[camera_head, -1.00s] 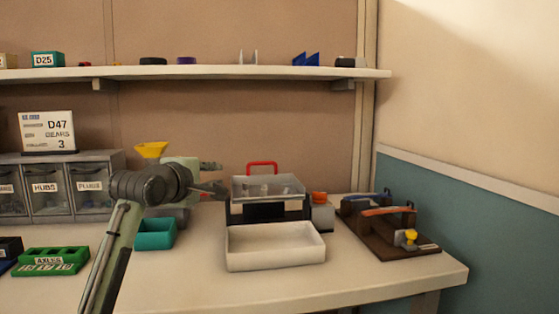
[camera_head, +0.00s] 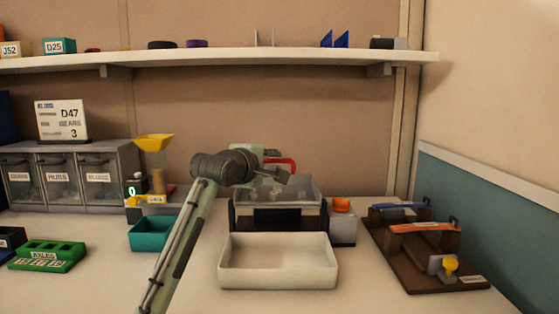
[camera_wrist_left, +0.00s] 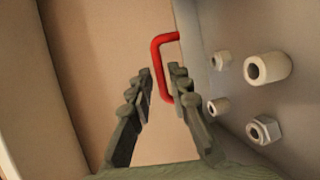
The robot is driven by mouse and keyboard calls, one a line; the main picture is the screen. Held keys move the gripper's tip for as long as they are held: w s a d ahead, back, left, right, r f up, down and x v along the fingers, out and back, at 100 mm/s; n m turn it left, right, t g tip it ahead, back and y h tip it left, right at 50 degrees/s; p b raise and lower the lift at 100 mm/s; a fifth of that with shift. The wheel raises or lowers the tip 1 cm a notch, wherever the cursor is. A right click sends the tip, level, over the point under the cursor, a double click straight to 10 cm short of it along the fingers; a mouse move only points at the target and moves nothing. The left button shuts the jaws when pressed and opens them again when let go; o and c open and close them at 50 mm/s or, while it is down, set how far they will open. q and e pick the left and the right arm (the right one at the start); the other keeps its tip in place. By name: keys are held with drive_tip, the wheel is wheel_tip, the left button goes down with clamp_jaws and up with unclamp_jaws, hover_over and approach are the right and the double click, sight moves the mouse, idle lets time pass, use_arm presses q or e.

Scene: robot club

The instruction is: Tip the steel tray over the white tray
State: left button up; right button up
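The steel tray (camera_head: 310,190) sits on a dark stand at the back of the bench, with its red handle (camera_head: 288,161) at its far side. In the left wrist view the handle (camera_wrist_left: 157,62) shows ahead of the fingers, its near bar between their lines. The tray floor (camera_wrist_left: 225,100) holds white spacers and nuts. My left gripper (camera_head: 285,177) is over the tray by the handle. Its fingers (camera_wrist_left: 155,85) are apart, and I see no grip on the handle. The empty white tray (camera_head: 278,283) stands in front of the stand. My right gripper is out of view.
A grey block with an orange top (camera_head: 341,225) stands right of the stand. A brown wooden rack (camera_head: 395,262) is farther right. A teal bin (camera_head: 150,236) and yellow funnel (camera_head: 153,143) stand left, by my arm. A shelf (camera_head: 250,58) runs above.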

sight(277, 161)
use_arm(q)
drive_tip(key=shift+x, duration=1.8)
clamp_jaws()
